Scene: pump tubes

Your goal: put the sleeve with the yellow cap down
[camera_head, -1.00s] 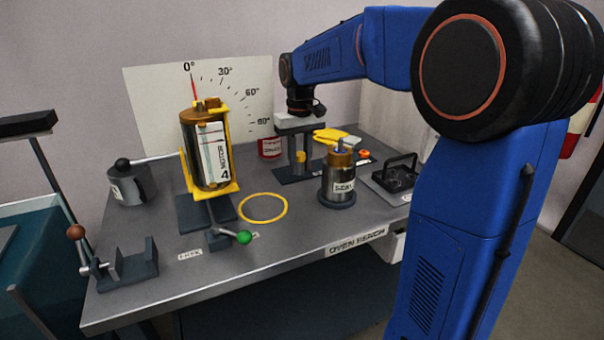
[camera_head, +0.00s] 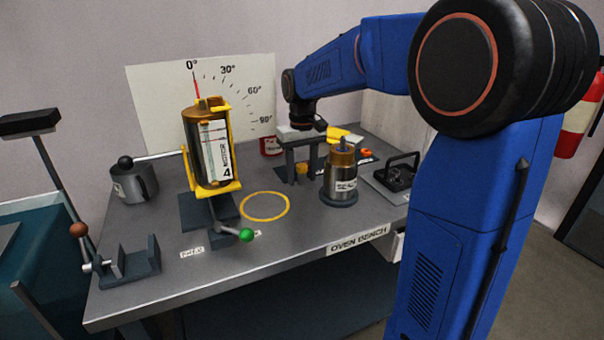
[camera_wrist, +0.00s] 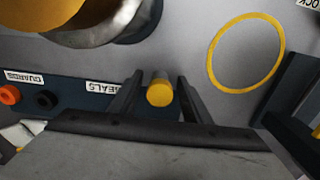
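The sleeve with the yellow cap (camera_head: 302,169) is at the back of the bench, on or just above a dark navy mat; its lower end is hard to make out. My gripper (camera_head: 301,165) points down around the sleeve, one finger on each side. In the wrist view a gap shows between each finger (camera_wrist: 160,85) and the sleeve, so the gripper looks open.
A metal canister with a copper top (camera_head: 341,175) stands close by. The navy mat (camera_wrist: 68,90) has "SEALS" and "GUARDS" labels. A yellow ring outline (camera_head: 265,219) encloses bare bench. A cylinder in a yellow cradle (camera_head: 208,150) stands left, with a green-knobbed lever (camera_head: 246,235) in front.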

